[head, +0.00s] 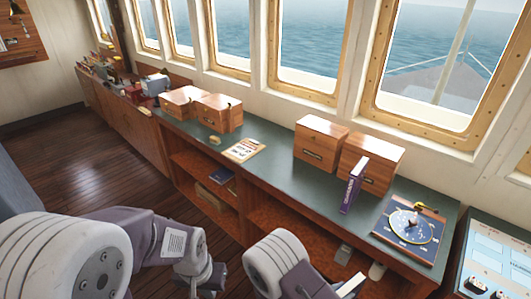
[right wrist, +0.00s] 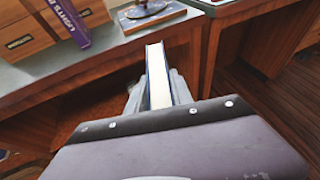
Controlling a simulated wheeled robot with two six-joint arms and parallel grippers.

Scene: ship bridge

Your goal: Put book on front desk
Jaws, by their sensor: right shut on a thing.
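A book with dark blue covers and pale page edges (right wrist: 158,78) is held upright between the fingers of my right gripper (right wrist: 160,98) in the right wrist view. The long front desk has a green top (head: 272,170) under the windows. My left gripper (head: 206,282) hangs at the bottom of the head view, away from the desk; its fingers are unclear.
A purple book (head: 353,186) stands upright against wooden boxes (head: 372,160). A blue chart board (head: 408,228) lies at the desk's right end. A clipboard (head: 244,150) lies mid-desk, with bare green top to its right. A console (head: 495,265) stands at the far right.

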